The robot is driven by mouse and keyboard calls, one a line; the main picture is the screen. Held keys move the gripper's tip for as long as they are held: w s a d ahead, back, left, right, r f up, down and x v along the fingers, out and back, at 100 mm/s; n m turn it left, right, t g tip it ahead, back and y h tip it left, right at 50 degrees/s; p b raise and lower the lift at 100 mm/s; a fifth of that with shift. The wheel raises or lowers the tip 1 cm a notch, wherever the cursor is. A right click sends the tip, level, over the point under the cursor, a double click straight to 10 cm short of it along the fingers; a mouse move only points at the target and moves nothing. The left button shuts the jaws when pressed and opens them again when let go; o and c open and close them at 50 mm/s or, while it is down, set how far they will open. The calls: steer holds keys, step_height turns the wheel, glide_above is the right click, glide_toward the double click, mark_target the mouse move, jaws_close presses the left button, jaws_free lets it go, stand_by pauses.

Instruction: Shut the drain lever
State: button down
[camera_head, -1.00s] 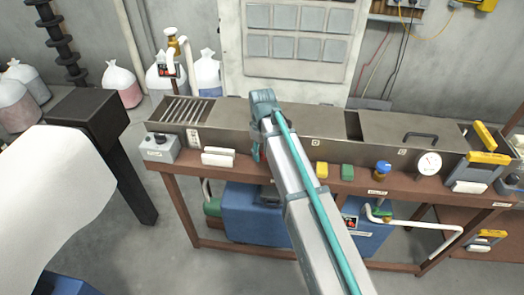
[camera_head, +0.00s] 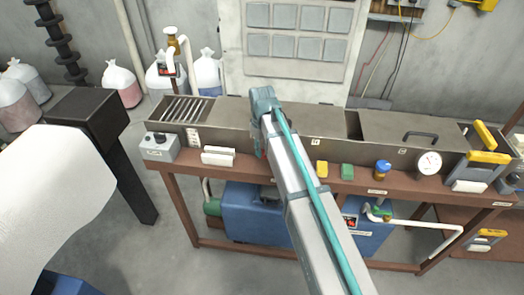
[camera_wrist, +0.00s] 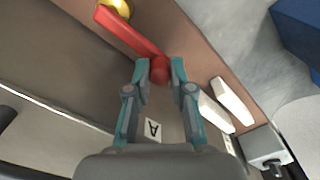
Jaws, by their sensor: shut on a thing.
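The drain lever (camera_wrist: 130,32) shows in the wrist view as a red bar. It runs from a brass valve (camera_wrist: 117,7) at the top edge to a red knob at its lower end. My gripper (camera_wrist: 160,68) has its two teal fingertips on either side of this knob and is shut on it. In the head view my gripper (camera_head: 262,138) is at the front side of the metal tank, and my arm mostly hides the lever there.
The long metal tank (camera_head: 310,124) stands on a brown bench. White blocks (camera_head: 218,157) and a grey switch box (camera_head: 158,147) lie left of my gripper. A yellow block (camera_head: 322,169), a green block (camera_head: 347,171) and a blue-capped item (camera_head: 383,169) stand to the right.

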steer(key=shift+w, duration=0.15)
steer(key=c, duration=1)
jaws_free()
steer(key=shift+r, duration=0.1)
step_height(320, 180, up, 12)
